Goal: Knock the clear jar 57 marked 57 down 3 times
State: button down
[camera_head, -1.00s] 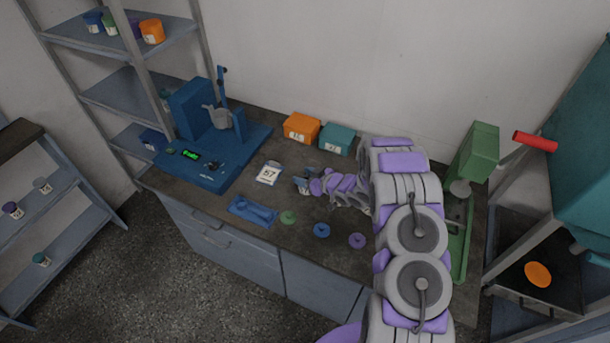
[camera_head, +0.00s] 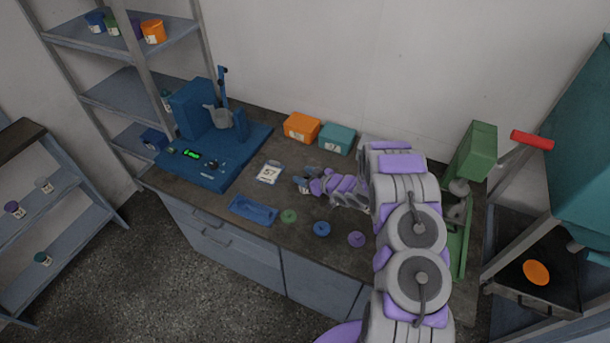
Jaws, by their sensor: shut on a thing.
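The clear jar 57 (camera_head: 269,173) is on the dark bench top in the middle left, its white label with 57 facing me. It looks upright, but its clear walls are hard to make out. My gripper (camera_head: 301,184) is low over the bench, just right of the jar, with a small gap between them. My arm comes in from the right. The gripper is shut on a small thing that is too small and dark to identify.
A blue machine (camera_head: 205,150) with a green display stands left of the jar. Orange (camera_head: 301,128) and teal (camera_head: 337,138) boxes stand behind. A blue tray (camera_head: 253,210) and green (camera_head: 289,216), blue (camera_head: 322,229) and purple (camera_head: 357,239) discs lie in front. A green press (camera_head: 472,155) stands right.

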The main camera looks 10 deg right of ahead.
jog(key=shift+s+f, duration=0.45)
jog(key=shift+f, duration=0.2)
jog(key=shift+c, duration=1.4)
grip_release()
jog(key=shift+a, duration=0.1)
jog(key=r+p+v, duration=0.1)
jog(key=v, duration=1.6)
jog(key=shift+w+d+p, duration=0.2)
jog(key=shift+d+p, duration=0.05)
jog(key=shift+p, duration=0.05)
